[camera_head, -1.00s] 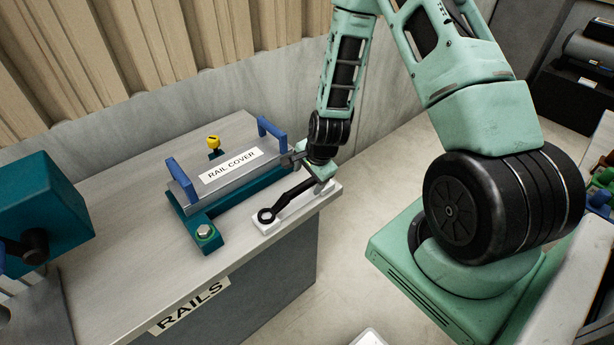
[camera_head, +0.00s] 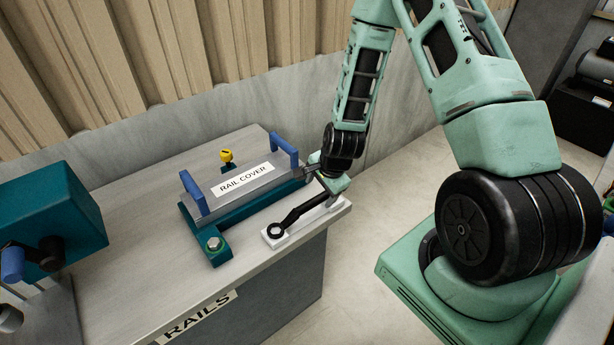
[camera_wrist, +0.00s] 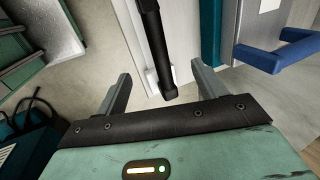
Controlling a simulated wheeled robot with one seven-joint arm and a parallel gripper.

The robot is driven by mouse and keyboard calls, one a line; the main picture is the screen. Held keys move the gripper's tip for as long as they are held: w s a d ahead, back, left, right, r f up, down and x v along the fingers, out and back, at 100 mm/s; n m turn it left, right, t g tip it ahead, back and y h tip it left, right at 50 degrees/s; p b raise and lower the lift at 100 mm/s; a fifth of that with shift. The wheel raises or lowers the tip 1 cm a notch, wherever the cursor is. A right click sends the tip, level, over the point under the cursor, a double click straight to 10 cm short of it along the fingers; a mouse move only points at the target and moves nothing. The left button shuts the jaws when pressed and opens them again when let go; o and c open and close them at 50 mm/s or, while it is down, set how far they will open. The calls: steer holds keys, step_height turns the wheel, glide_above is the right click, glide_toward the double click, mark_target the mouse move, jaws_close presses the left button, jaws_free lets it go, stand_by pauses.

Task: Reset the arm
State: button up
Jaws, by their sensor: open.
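My gripper (camera_wrist: 162,82) is open above the bench's right front edge. It also shows in the head view (camera_head: 318,180), beside the right end of the rail cover. A black wrench-like tool (camera_head: 299,210) with a ring end lies on a white holder (camera_head: 307,222) along the bench edge. In the wrist view the tool's black handle (camera_wrist: 155,45) reaches between my two spread fingers, with gaps on both sides. Whether the fingers touch it in depth I cannot tell.
A teal box (camera_head: 60,215) stands at the bench's left. A panelled wall (camera_head: 150,70) rises behind. Floor (camera_head: 400,180) shows right of the bench.

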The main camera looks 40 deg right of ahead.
steer(key=s+a+r+n+g+y+b, duration=0.1)
steer(key=s+a+r+n, duration=0.2)
steer(key=a+r+n, duration=0.5)
steer(key=s+a+r+n+g+y+b, duration=0.1)
steer(key=s+a+r+n+b, duration=0.3)
steer(key=a, duration=0.7)
steer(key=s+a+r+n, duration=0.2)
steer(key=s+r+n, duration=0.2)
steer(key=s+n, duration=0.2)
steer(key=s+a+r+n+g+h, duration=0.1)
steer(key=s+a+r+n, duration=0.2)
steer(key=s+n, duration=0.4)
steer(key=shift+s+a+r+g+h, duration=0.35)
steer(key=shift+s+r, duration=0.55)
steer(key=shift+s, duration=0.15)
